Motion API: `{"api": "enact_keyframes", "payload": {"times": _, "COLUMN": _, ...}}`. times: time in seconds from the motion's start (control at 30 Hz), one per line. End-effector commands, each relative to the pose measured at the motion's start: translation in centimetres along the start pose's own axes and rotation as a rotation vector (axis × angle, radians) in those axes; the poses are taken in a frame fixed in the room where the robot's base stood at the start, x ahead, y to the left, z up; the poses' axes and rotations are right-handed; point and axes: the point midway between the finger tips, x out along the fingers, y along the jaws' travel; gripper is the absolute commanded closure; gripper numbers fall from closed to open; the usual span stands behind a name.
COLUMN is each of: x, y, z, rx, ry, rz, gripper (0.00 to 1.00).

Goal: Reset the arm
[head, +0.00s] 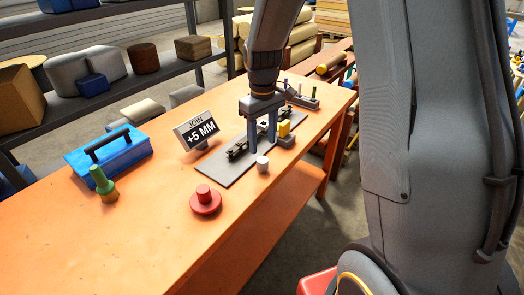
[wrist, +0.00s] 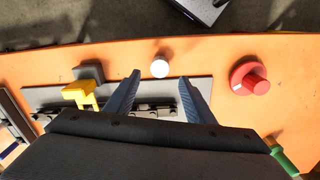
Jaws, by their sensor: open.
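My gripper (head: 262,136) is at the end of my arm, pointing down over the grey plate (head: 219,172) on the orange table. Its two fingers are apart, with nothing held between them. In the wrist view my gripper (wrist: 160,97) also shows spread fingers above the plate's edge. A dark jointed strip (head: 236,150) lies along the plate, partly hidden by the gripper. A small white cylinder (head: 262,164) stands just off the plate's near edge, in front of the fingers. A yellow block (head: 284,128) on a grey base is right beside the gripper.
A red knob (head: 205,200), a green peg-like tool (head: 103,184) and a blue toolbox (head: 110,155) stand on the table (head: 150,235). A "JOIN +5 MM" sign (head: 196,131) stands behind the plate. A shelf (head: 100,93) with blocks runs behind. The front left of the table is clear.

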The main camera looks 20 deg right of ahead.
Motion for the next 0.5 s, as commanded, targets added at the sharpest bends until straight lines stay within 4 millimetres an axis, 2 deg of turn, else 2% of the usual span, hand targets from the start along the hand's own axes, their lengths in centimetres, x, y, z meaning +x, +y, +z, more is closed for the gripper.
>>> {"api": "enact_keyframes", "payload": {"times": 0.2, "x": -1.5, "y": 0.0, "z": 0.0, "rx": 0.0, "ry": 0.0, "rz": 0.0, "gripper": 0.51}}
{"api": "enact_keyframes", "payload": {"times": 0.5, "x": -1.6, "y": 0.0, "z": 0.0, "rx": 0.0, "ry": -0.001, "rz": 0.0, "gripper": 0.51}}
